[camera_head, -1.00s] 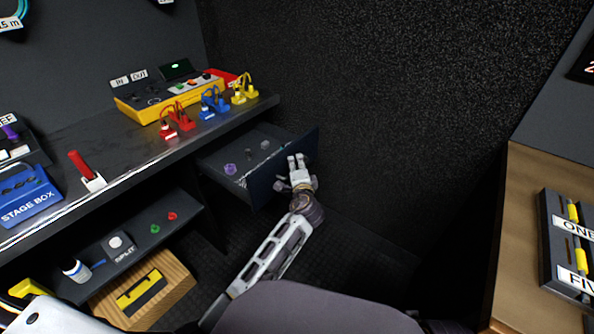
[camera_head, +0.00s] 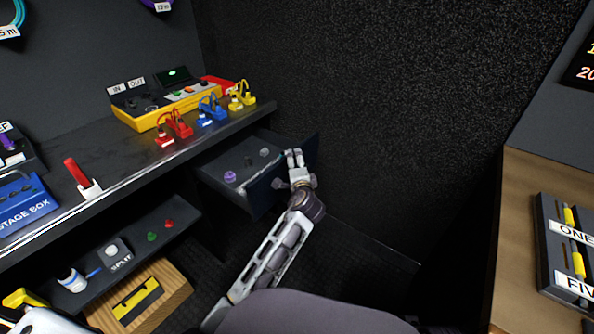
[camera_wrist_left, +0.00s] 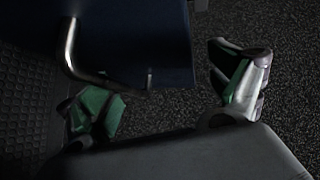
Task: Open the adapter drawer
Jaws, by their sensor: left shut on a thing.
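The adapter drawer (camera_head: 209,167) hangs under the desk and stands open. A purple adapter (camera_head: 230,177) and a few small dark and grey pieces lie inside it. Its dark front panel (camera_head: 262,195) faces my left gripper (camera_head: 297,160), which is at the panel's outer face. In the left wrist view, the metal drawer handle (camera_wrist_left: 72,50) lies between the green-padded fingers of the left gripper (camera_wrist_left: 168,92). The left gripper is shut on the handle; the exact contact is dark and partly hidden.
The desk above holds a yellow console (camera_head: 150,115) and red, blue and yellow plugs. A lower shelf (camera_head: 140,222) with small red and green pieces is left of the drawer. A dark textured wall (camera_head: 400,100) stands behind. A wooden counter (camera_head: 520,230) is at right.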

